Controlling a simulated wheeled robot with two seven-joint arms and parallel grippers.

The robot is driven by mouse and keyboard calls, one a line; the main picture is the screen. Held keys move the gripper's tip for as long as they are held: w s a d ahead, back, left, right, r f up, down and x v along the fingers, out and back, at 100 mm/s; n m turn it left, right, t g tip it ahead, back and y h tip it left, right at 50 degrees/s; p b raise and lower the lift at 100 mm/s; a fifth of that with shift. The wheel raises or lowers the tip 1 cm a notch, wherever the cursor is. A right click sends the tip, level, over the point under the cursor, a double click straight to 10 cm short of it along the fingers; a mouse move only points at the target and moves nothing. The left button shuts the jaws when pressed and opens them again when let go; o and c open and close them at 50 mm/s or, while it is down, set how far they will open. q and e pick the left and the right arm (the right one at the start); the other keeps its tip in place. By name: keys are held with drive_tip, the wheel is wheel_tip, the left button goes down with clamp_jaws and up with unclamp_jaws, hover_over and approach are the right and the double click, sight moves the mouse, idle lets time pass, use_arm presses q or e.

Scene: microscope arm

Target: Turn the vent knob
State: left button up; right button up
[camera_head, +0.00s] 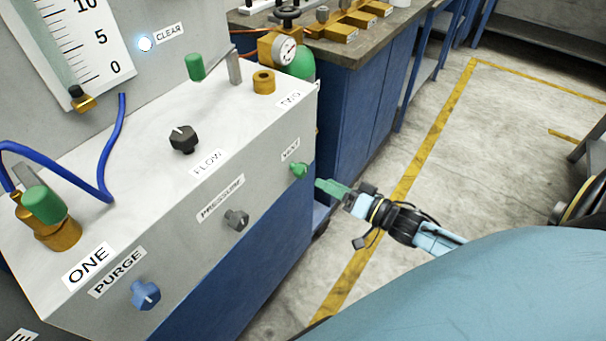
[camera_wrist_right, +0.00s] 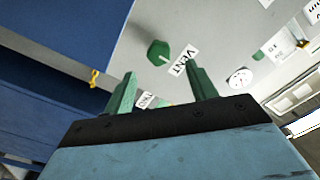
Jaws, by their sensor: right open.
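The green vent knob (camera_head: 298,170) sits on the front face of the grey panel box, below the VENT label (camera_head: 290,149). In the right wrist view the vent knob (camera_wrist_right: 158,52) lies beyond and between my fingertips, with its label beside it. My right gripper (camera_head: 320,186) has green fingers and is just right of the knob in the head view. In the wrist view the right gripper (camera_wrist_right: 160,82) is open, its fingers spread apart with nothing between them. A gap seems to show between fingers and knob. My left gripper is not in view.
The same front face carries a grey pressure knob (camera_head: 236,220) and a blue purge knob (camera_head: 146,294). A black flow knob (camera_head: 183,139) is on top. Blue hose (camera_head: 110,165) loops at the left. A workbench (camera_head: 365,60) stands behind; the floor at right is open.

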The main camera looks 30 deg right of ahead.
sight(305, 173)
drive_tip(key=b+x, duration=0.1)
drive_tip(key=x, duration=0.7)
drive_tip(key=shift+w+f+b, duration=0.1)
drive_tip(key=shift+w+b, duration=0.05)
drive_tip(key=shift+b, duration=0.25)
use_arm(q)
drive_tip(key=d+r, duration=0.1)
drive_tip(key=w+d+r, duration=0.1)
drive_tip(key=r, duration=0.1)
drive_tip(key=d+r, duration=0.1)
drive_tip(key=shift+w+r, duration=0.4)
use_arm(e)
drive_tip(key=c, duration=1)
